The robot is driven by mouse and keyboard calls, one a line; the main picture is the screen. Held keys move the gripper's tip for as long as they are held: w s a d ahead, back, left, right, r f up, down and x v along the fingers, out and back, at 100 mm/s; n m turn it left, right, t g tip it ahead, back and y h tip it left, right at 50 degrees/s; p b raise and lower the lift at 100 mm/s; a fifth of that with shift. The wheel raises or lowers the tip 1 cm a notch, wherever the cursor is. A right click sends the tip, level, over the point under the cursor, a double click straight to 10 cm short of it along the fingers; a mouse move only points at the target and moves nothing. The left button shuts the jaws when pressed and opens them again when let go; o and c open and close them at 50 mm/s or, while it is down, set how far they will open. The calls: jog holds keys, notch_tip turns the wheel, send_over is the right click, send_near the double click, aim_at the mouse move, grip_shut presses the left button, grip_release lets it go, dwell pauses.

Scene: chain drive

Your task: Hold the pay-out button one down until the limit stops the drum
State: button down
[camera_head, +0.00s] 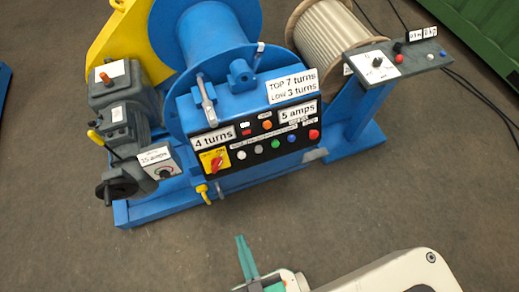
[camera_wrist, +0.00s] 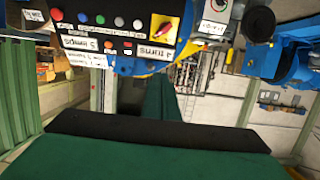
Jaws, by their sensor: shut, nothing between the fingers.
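The control panel (camera_head: 250,148) is the black front of the blue winch. Its lower row holds a white button (camera_head: 240,155), a grey one (camera_head: 258,149), a green one (camera_head: 275,144), a blue one (camera_head: 294,139) and a red one (camera_head: 313,134). Their captions are too small to read, so I cannot tell which is pay-out. The blue drum (camera_head: 215,35) is above; a card reads 4 turns (camera_head: 213,139), another TOP 7, LOW 3 turns (camera_head: 291,85). My gripper (camera_head: 241,240) is shut and empty, in front of the winch, apart from the panel. The wrist view shows the buttons upside down (camera_wrist: 100,19).
A red switch on a yellow plate (camera_head: 215,161) is left of the buttons. A grey motor (camera_head: 125,115) with a 15 amps box (camera_head: 157,160) stands left. A rope reel (camera_head: 330,45) and a small control box (camera_head: 398,60) stand right. The floor between gripper and winch is clear.

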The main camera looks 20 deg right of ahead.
jog(key=shift+f, duration=0.1)
jog(key=w+d+f+m+g, duration=0.1)
jog(key=w+f+m+g, duration=0.2)
jog(key=f, duration=0.5)
jog(key=w+d+f+m+y, duration=0.1)
jog(key=w+d+f+m, duration=0.15)
jog(key=f+m, duration=0.45)
jog(key=w+d+f+m+g, duration=0.15)
jog(key=w+f, duration=0.25)
jog(key=f, duration=0.6)
jog(key=w+d+r+m+t+y, duration=0.35)
jog(key=w+d+r+y, duration=0.3)
jog(key=w+r, duration=0.35)
jog(key=d+r+n+t+y, duration=0.1)
jog(key=d+r+t+y, duration=0.1)
jog(key=d+r, duration=0.3)
jog(key=shift+w+d+t, duration=0.25)
jog(key=shift+d+t, duration=0.25)
jog(key=shift+d, duration=0.05)
jog(key=shift+w, duration=0.1)
send_near(259, 149)
jog(key=shift+w+a+r, duration=0.35)
jog(key=shift+w+a, duration=0.3)
jog(key=shift+w+a+r, duration=0.4)
jog(key=shift+w+a, duration=0.2)
jog(key=shift+a, duration=0.05)
jog(key=shift+w+a+r, duration=0.35)
jog(key=shift+w+a, duration=0.25)
jog(key=shift+w, duration=0.05)
